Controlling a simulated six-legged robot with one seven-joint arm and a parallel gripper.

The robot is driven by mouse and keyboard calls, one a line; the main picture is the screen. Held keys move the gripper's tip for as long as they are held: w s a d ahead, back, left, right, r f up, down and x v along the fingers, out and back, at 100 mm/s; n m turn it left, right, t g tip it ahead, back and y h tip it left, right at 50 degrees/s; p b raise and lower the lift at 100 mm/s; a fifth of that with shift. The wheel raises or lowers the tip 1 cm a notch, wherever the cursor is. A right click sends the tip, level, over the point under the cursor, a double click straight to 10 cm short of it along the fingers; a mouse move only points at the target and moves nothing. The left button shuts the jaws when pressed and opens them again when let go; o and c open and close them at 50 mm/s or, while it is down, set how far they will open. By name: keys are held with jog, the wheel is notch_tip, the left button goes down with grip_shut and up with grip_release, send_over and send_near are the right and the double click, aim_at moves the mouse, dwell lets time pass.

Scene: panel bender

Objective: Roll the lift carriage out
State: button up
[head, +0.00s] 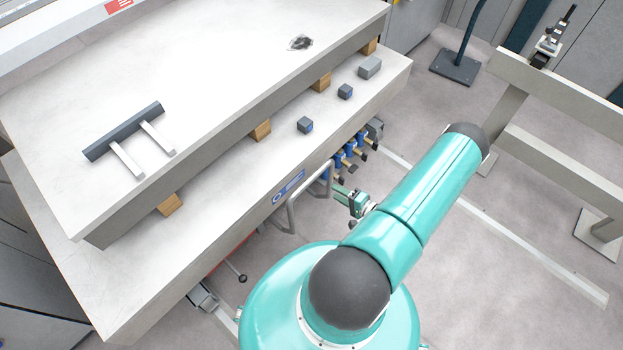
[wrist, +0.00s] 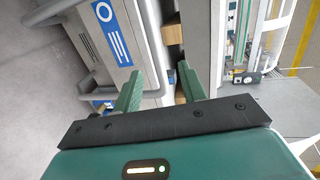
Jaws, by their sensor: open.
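The lift carriage (head: 232,240) is a long grey platform with a blue label on its side. A bent grey tube handle (head: 291,212) stands out from that side. In the head view my gripper (head: 341,190) is close to the right of the handle, partly hidden by my arm. Whether the tube lies between the fingers or beyond them, I cannot tell.
A thick grey slab (head: 220,80) rests on wooden blocks (head: 261,130) on the carriage. A dark bar with two pale arms (head: 125,132) lies on it. Blue-handled valves (head: 345,158) are beside the handle. A grey rail frame (head: 560,90) stands right; floor between is open.

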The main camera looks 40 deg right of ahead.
aim_at(312, 179)
jog(key=x, duration=0.4)
jog(key=f+x, duration=0.1)
jog(key=x, duration=0.8)
jog(key=shift+w+d+f, duration=0.1)
jog(key=shift+d+f, duration=0.05)
jog(key=shift+f, duration=0.05)
grip_shut()
